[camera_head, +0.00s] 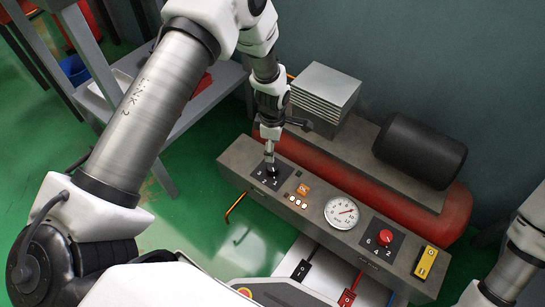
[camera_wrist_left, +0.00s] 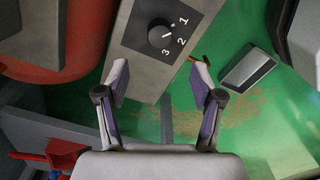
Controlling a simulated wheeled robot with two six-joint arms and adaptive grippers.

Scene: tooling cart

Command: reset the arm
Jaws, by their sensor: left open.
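My left arm comes in from the left and reaches over the control box (camera_head: 310,213). Its gripper (camera_head: 269,150) points down above the black rotary knob (camera_head: 271,170) at the box's left end. In the left wrist view, the gripper (camera_wrist_left: 160,78) is open and empty. Its fingers are apart, and the knob (camera_wrist_left: 160,33) shows beyond them on a dark plate marked 1, 2 and 3, with nothing held. In the head view the fingertips overlap the knob, so the exact gap is hard to tell. Part of my right arm (camera_head: 520,255) shows at the right edge; its gripper is out of frame.
Behind are a red tank (camera_head: 455,212), a black cylinder (camera_head: 419,152) and a stack of grey plates (camera_head: 325,88). Green floor (camera_head: 205,205) is open at left.

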